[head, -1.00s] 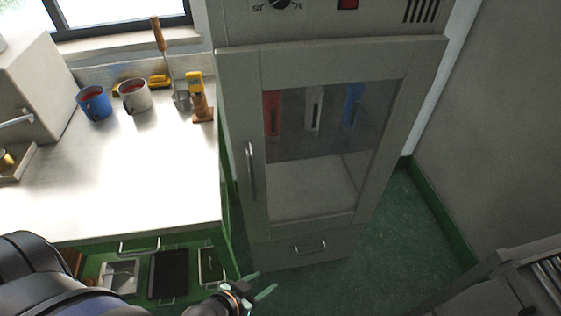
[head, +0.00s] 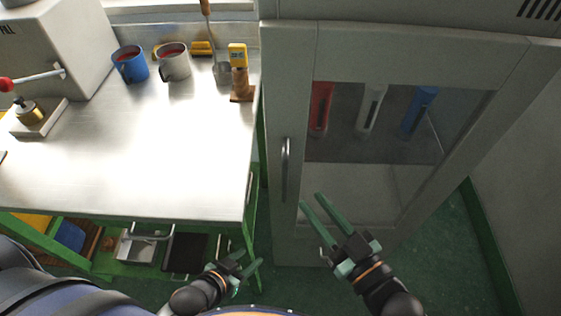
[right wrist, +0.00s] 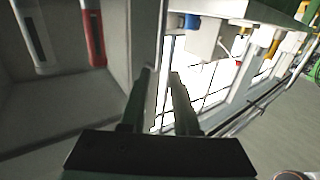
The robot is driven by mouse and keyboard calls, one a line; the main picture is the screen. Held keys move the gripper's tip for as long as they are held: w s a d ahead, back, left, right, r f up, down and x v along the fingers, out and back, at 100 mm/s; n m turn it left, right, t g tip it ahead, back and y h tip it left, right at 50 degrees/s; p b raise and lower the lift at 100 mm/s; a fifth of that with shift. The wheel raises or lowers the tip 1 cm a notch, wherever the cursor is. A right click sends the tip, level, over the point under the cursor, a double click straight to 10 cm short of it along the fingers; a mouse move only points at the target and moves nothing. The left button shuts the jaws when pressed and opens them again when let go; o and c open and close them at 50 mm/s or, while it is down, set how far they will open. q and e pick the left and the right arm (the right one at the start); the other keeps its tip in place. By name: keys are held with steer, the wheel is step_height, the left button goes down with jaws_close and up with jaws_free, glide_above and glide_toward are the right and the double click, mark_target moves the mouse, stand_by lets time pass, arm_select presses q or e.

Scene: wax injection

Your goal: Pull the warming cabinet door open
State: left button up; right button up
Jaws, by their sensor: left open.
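The warming cabinet door (head: 410,55) is a grey frame around a glass pane and looks shut. Its upright metal handle (head: 286,168) is on the door's left side. My right gripper (head: 309,198) is open and empty in front of the door, just right of and below the handle, its fingers pointing up-left. My left gripper (head: 251,259) is open and empty, low beside the bench's front right corner.
Behind the glass are red (head: 320,108), grey (head: 370,108) and blue (head: 420,110) items. The steel bench (head: 150,165) at left holds a blue mug (head: 130,64), a grey mug (head: 173,62) and a yellow tool (head: 238,62). Green floor is clear at right.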

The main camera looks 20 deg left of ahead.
mark_target(287, 169)
steer(key=x, duration=1.1)
steer(key=shift+c, duration=0.2)
jaws_close()
stand_by(1.0)
